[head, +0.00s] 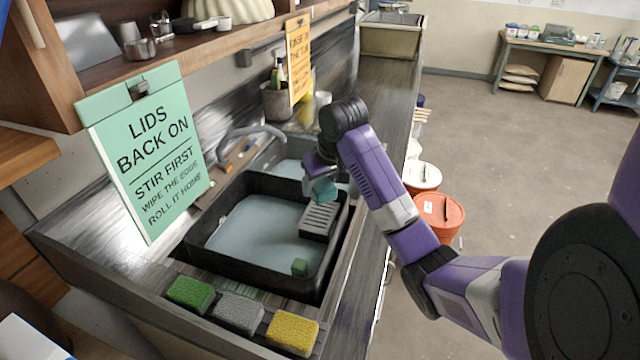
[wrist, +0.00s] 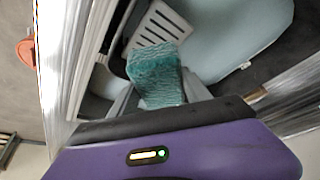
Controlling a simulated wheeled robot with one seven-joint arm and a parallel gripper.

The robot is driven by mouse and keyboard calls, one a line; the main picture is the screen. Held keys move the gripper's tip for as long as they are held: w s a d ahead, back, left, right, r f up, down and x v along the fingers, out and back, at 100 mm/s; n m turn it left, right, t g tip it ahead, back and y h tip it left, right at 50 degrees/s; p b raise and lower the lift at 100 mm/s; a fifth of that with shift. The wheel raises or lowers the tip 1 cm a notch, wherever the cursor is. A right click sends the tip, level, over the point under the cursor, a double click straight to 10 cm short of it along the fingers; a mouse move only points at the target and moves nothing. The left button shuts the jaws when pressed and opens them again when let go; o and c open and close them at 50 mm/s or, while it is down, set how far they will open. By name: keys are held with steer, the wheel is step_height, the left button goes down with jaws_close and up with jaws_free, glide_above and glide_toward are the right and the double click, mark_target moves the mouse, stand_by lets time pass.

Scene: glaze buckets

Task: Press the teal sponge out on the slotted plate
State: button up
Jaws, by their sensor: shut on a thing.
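The teal sponge (head: 325,190) is held in my gripper (head: 318,178), above the far end of the slotted plate. In the wrist view the teal sponge (wrist: 156,75) sits between the fingers of my gripper (wrist: 158,92). The pale slotted plate (head: 319,219) lies at the right side of the black basin (head: 196,233). The plate also shows just beyond the sponge in the wrist view (wrist: 175,22). I cannot tell whether the sponge touches the plate.
Green (head: 190,293), grey (head: 238,312) and yellow (head: 292,332) sponges lie on the counter's near edge. A small green block (head: 300,267) is in the basin's near right corner. A green sign (head: 150,150) stands left. White (head: 421,177) and orange (head: 440,212) buckets stand right of the counter.

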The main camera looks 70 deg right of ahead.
mark_target(319, 213)
steer(key=shift+s+a, duration=0.1)
steer(key=shift+a, duration=0.2)
steer(key=shift+d+f+m, duration=0.2)
steer(key=shift+m, duration=0.1)
step_height(319, 213, down, 4)
steer(key=b, duration=0.4)
steer(key=shift+r, duration=0.1)
steer(key=shift+f+b, duration=0.55)
steer(key=shift+f, duration=0.4)
steer(key=shift+a+f+b, duration=0.1)
steer(key=shift+f+b, duration=0.35)
steer(key=shift+f, duration=0.7)
stand_by(0.6)
steer(key=shift+f+p, duration=0.1)
steer(key=shift+p, duration=0.2)
stand_by(1.9)
step_height(319, 213, up, 7)
steer(key=p, duration=0.7)
stand_by(0.3)
